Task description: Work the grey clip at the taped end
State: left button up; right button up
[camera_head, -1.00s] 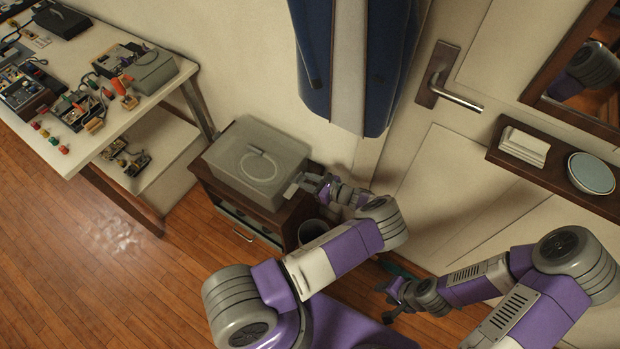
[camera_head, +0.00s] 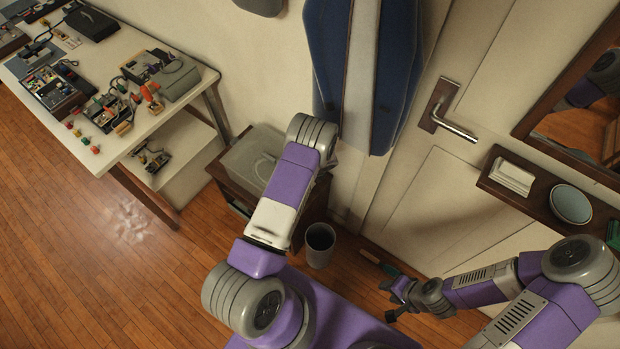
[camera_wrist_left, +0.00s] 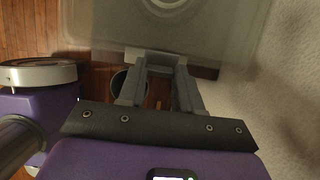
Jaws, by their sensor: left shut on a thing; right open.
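The translucent grey case (camera_head: 248,157) rests on a small dark cabinet; a pale ring shows on its lid. My left forearm covers its right part in the head view. In the left wrist view the case (camera_wrist_left: 215,38) fills the top, and my left gripper (camera_wrist_left: 161,68) is at its near edge. The fingers are shut on a light grey piece (camera_wrist_left: 150,57) there, which looks like the grey clip. I cannot make out any tape, nor whether the clip is latched. My right gripper (camera_head: 391,302) is open and empty, low above the floor at the lower right.
A grey bin (camera_head: 320,246) stands on the floor right of the dark cabinet (camera_head: 230,190). A door handle (camera_head: 450,115) and wall shelf (camera_head: 540,190) are at right. A cluttered workbench (camera_head: 180,112) stands left; the floor between is clear.

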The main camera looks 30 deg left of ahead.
pick_arm(q)
jog(key=shift+w+a+h, duration=0.1)
jog(key=shift+a+h, duration=0.55)
jog(key=shift+h, duration=0.35)
jog(key=o, duration=1.1)
jog(key=shift+c, duration=0.2)
notch_tip(320, 180, up, 8)
jog(key=d+p, duration=0.1)
jog(key=shift+f, duration=0.2)
jog(key=shift+d, duration=0.15)
